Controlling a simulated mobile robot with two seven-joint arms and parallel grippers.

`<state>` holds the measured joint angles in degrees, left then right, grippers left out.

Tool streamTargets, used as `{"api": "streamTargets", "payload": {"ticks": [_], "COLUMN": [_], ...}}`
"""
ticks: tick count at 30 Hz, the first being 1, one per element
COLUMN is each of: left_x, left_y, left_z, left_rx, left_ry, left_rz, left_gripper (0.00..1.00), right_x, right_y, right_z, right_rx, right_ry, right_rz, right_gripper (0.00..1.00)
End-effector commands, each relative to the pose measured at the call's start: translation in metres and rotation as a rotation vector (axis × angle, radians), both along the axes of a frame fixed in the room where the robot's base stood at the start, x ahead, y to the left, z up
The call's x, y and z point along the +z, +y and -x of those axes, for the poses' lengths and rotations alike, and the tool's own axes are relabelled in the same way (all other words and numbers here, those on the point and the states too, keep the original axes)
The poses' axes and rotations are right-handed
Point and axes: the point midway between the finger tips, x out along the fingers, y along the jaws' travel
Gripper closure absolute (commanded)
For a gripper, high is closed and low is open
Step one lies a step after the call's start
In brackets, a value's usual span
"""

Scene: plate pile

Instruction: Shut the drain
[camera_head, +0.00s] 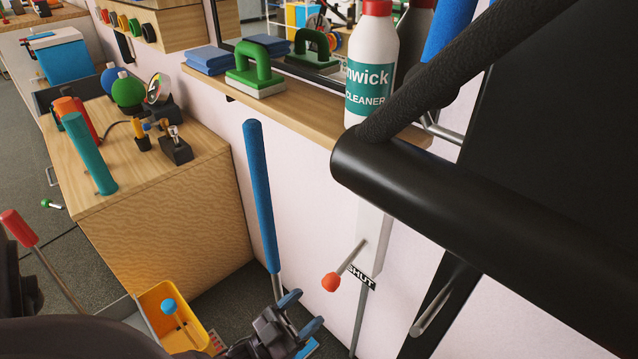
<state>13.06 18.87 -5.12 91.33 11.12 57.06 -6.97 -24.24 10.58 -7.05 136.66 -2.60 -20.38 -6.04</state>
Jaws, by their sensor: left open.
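The drain lever is a thin metal rod with a red ball knob (331,282) at its lower left end. It slants up to a pale upright housing (373,238) on the wall. A black label reading SHUT (361,277) sits just to the right of the knob, with a thin grey pipe (359,318) running down below it. My left gripper (301,313), with blue fingertips, is open and empty, below and left of the knob and apart from it in the picture. My right gripper is not in view.
A blue-handled pole (262,195) stands just behind my left gripper. A shelf (300,118) above holds a cleaner bottle (372,65) and a green-handled scrubber (256,72). A yellow bin (172,318) is at lower left. A large black cylinder (470,215) blocks the right side.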

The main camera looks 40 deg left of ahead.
Motion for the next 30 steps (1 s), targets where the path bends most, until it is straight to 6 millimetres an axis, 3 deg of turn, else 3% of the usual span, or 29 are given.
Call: {"api": "streamTargets", "payload": {"ticks": [6,15,21,27,30], "left_x": [-0.009,-0.010,-0.008,-0.006,-0.004], "left_y": [0.003,0.003,0.001,-0.011,-0.015], "left_z": [0.015,0.017,0.019,0.039,0.053], "left_rx": [0.000,0.000,-0.002,-0.001,0.007], "left_ry": [0.002,0.000,0.040,0.245,0.371], "left_rz": [0.001,0.001,-0.015,-0.081,-0.123], "left_gripper": [0.40,0.40,0.69,0.99,1.00], "right_x": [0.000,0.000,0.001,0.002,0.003], "right_y": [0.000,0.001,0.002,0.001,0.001], "right_z": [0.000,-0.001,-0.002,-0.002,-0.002], "right_rx": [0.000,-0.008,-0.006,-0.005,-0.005], "right_ry": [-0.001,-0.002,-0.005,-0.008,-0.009], "right_rz": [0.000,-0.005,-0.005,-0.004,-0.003], "right_gripper": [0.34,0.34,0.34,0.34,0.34]}}
